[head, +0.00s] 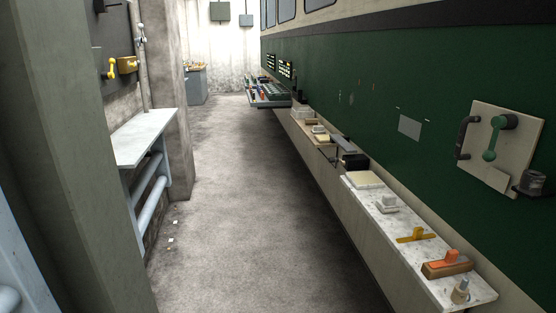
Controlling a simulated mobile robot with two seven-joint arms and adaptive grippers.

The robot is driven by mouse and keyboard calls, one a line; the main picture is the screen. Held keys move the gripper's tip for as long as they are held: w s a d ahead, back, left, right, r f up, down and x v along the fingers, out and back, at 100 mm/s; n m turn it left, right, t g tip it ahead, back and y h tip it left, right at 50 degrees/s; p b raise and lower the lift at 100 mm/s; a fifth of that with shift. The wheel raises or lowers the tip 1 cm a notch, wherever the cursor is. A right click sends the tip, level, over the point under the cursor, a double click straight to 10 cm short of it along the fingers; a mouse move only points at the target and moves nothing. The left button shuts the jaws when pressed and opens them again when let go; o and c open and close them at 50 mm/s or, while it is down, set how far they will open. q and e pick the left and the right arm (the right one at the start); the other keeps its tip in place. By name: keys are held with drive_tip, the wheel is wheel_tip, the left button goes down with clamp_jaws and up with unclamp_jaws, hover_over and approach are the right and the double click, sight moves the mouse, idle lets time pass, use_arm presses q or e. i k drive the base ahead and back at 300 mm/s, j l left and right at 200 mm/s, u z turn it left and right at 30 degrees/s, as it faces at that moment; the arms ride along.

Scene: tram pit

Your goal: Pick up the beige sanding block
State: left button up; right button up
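I cannot tell for sure which thing is the beige sanding block. A pale, handled block (386,204) sits on the near white ledge (400,222) along the green tram side, at the right. Behind it on the same ledge lies a flat cream pad or stack (362,180). Farther back, a small beige block (319,129) sits on a second ledge (327,149). All are small at this distance. Neither of my grippers shows in the head view.
The near ledge also holds a yellow tool (416,236), an orange-topped wooden block (447,264) and a small grey fitting (461,291). A black box (354,161) stands beyond. A grey shelf (146,136) juts from the left wall.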

sight(308, 120)
drive_tip(key=i+j+z, duration=0.25)
drive_tip(key=i+j, duration=0.2)
drive_tip(key=i, duration=0.6)
drive_tip(key=i+j+z, duration=0.3)
drive_tip(key=i+j, duration=0.4)
drive_tip(key=i, duration=0.3)
drive_tip(key=i+j+z, duration=0.25)
drive_tip(key=i+j, duration=0.6)
drive_tip(key=i+j+u, duration=0.4)
drive_tip(key=i, duration=0.2)
drive_tip(key=i+u, duration=0.45)
drive_tip(key=i, duration=0.2)
drive_tip(key=i+j+z, duration=0.1)
drive_tip(key=i+z, duration=0.15)
drive_tip(key=i, duration=0.25)
drive_tip(key=i+j+z, duration=0.3)
drive_tip(key=i, duration=0.25)
drive_tip(key=i+j+z, duration=0.25)
drive_tip(key=i, duration=0.25)
